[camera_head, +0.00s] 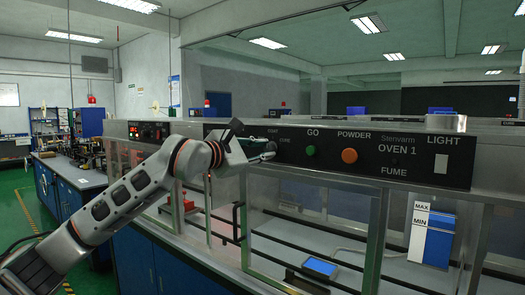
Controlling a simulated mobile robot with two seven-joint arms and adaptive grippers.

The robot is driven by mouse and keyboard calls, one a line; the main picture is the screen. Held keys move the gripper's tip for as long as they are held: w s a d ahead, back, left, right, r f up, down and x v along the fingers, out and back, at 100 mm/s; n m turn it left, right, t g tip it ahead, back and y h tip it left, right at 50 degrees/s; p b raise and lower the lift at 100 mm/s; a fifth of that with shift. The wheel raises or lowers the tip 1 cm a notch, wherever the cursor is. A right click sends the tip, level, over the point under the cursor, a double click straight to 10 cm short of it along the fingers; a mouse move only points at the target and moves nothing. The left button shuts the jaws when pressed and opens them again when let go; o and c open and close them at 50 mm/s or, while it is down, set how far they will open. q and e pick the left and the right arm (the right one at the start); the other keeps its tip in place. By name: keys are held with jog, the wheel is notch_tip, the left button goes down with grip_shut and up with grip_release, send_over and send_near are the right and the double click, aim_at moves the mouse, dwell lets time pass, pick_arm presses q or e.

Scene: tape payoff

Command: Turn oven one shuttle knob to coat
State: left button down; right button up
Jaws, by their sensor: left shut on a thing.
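The oven 1 control panel (455,175) is a dark strip with white lettering along the top of a glass-fronted cabinet. My left arm comes in from the left, and my left gripper (268,151) is up against the panel, left of the green GO button (310,151). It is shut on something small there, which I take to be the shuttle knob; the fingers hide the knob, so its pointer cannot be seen. Small labels show just above and beside the gripper, one reading like "CURE"; they are partly hidden. My right gripper is not in view.
An orange POWDER button (349,156) and a white LIGHT switch (440,164) sit further right on the panel. Below is the glass cabinet with a blue-screened device (320,267) and a blue-and-white MAX/MIN container (438,246). A workbench (75,172) stands at left.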

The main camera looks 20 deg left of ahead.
pick_arm(q)
jog(key=c, duration=1.8)
grip_release()
jog(key=v, duration=1.2)
jog(key=shift+d, duration=0.1)
